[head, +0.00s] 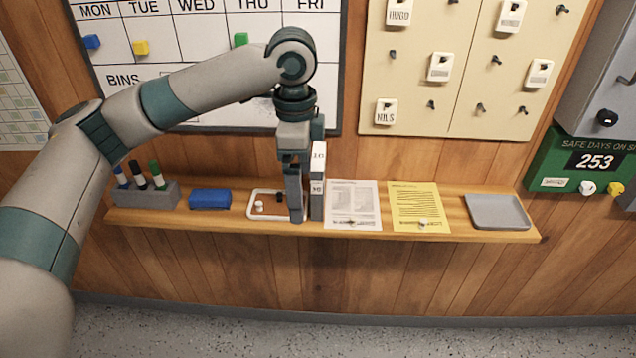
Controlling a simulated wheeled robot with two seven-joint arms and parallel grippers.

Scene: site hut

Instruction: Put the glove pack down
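My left gripper (295,212) points down over the wall shelf (240,225), at the right end of a small white tray. No glove pack can be made out for certain; the fingers may hide something. My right gripper is not in view.
The shelf also holds a marker holder (147,195), a blue block (210,199), the white tray (252,213), a white sheet (352,205), a yellow sheet (419,206) and an empty-looking grey tray (497,212). A whiteboard (205,62) and pegboard (460,80) hang above.

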